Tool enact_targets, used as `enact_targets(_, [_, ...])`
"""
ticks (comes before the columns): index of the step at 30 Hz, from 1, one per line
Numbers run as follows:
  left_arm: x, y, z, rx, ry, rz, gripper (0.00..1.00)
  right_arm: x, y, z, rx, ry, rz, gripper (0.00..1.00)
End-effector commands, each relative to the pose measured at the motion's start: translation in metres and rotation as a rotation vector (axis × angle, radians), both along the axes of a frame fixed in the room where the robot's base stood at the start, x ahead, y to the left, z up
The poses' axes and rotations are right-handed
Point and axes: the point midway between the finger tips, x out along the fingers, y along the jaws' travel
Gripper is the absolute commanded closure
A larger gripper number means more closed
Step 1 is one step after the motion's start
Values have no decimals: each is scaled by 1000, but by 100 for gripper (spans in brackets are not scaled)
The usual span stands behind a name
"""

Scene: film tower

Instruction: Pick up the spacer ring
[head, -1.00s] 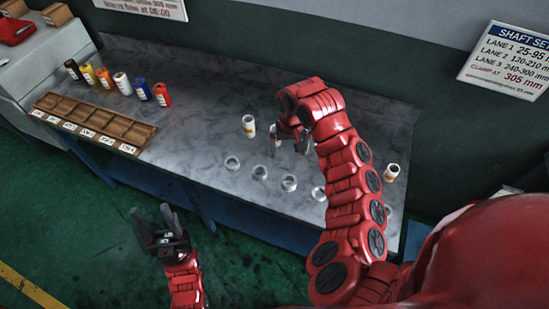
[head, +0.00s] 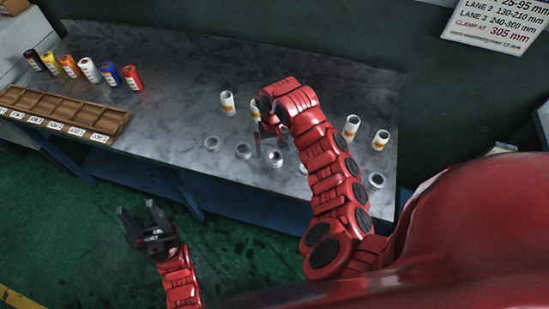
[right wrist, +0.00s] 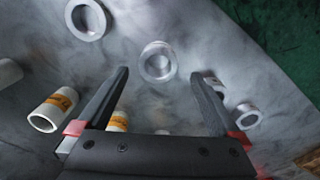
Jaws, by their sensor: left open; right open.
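Several pale metal spacer rings lie in a row along the near part of the bench, among them one (head: 243,156) left of my right gripper and one (head: 376,185) at the right end. My right gripper (head: 271,150) is open, pointing down over a ring (head: 276,163). In the right wrist view its open fingers (right wrist: 160,76) straddle the line to a ring (right wrist: 145,61) lying just beyond the tips, untouched as far as I can tell. More rings lie upper left (right wrist: 72,26) and right (right wrist: 241,117). My left gripper (head: 147,222) is open and empty, in front of the bench.
White cylinders with orange labels (head: 227,104) stand behind the rings, two of them (head: 380,140) right of my right arm. Colored cylinders (head: 130,77) line the back left, behind a labelled wooden tray (head: 119,118). The bench (head: 175,105) is clear between.

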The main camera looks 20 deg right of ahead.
Motion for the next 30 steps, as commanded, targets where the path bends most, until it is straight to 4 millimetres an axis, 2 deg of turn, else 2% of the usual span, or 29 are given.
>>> enact_targets(4, [0, 0, 17, 0, 0, 0, 50, -5, -2, -17, -2, 7, -1, 0])
enact_targets(9, [0, 0, 21, 0, 0, 0, 50, -4, -2, -38, 0, 3, 0, 0])
enact_targets(20, [0, 0, 21, 0, 0, 0, 50, -3, -3, -46, -2, -1, 2, 2])
enact_targets(30, [0, 0, 21, 0, 0, 0, 50, -3, -3, -46, -1, 0, 1, 63])
